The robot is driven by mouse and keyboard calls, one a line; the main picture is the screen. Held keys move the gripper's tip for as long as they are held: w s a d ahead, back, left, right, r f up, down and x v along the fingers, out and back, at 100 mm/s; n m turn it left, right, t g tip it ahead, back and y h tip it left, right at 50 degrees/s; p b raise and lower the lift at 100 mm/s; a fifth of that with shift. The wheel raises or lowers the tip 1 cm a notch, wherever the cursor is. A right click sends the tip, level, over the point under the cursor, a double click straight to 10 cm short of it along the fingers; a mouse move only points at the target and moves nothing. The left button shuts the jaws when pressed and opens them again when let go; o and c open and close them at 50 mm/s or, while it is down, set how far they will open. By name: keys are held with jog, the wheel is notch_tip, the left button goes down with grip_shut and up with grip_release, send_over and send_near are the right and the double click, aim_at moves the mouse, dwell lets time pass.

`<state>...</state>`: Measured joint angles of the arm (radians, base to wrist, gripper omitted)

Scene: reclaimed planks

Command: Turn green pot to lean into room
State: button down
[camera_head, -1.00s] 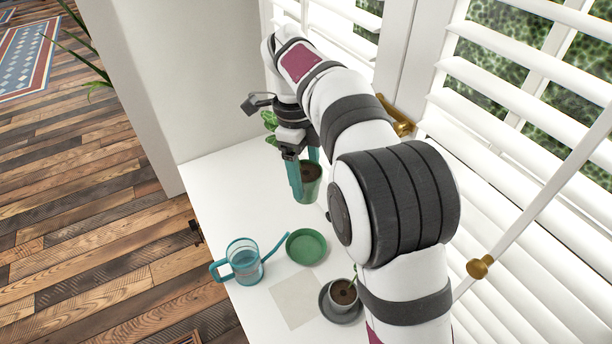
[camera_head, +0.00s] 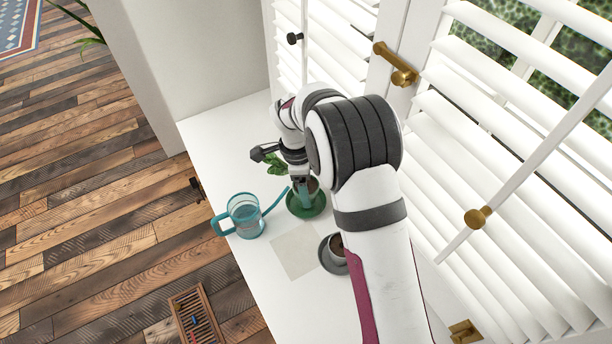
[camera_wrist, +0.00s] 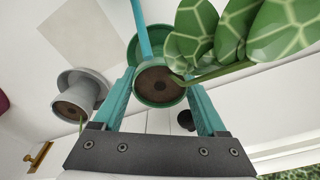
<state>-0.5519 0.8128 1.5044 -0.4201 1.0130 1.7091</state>
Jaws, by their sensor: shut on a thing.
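My gripper (camera_head: 304,188) is shut on the green pot (camera_wrist: 160,84), one teal finger on each side of it in the wrist view. Dark soil fills the pot, and a stem with broad patterned leaves (camera_wrist: 245,35) leans out to one side. In the head view the leaves (camera_head: 278,166) show left of my gripper, on the side away from the window; the pot is mostly hidden by my gripper. The green saucer (camera_head: 307,211) lies under and around the pot's place. I cannot tell whether the pot touches it.
A teal watering can (camera_head: 245,215) stands left of the saucer, its spout reaching close to it. A grey pot (camera_head: 336,247) on a grey saucer (camera_head: 326,262) stands nearer, partly behind my arm. A pale square (camera_head: 295,252) lies between. White shutters line the right.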

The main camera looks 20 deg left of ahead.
jog(key=shift+f, duration=0.6)
grip_release()
notch_tip(320, 180, up, 15)
jog(key=a, duration=0.2)
jog(key=s+d+r+n, duration=0.3)
jog(key=s+d+r, duration=0.3)
jog(key=d, duration=0.4)
jog(key=s+d+f+n+y, duration=0.1)
jog(key=s+d+n, duration=0.2)
jog(key=s, duration=0.7)
jog(key=s+d+f+n+y, duration=0.2)
jog(key=s+d, duration=0.5)
jog(key=s, duration=0.4)
jog(key=shift+s+d+f+n+g, duration=0.2)
jog(key=shift+n+g, duration=0.1)
jog(key=shift+n, duration=0.5)
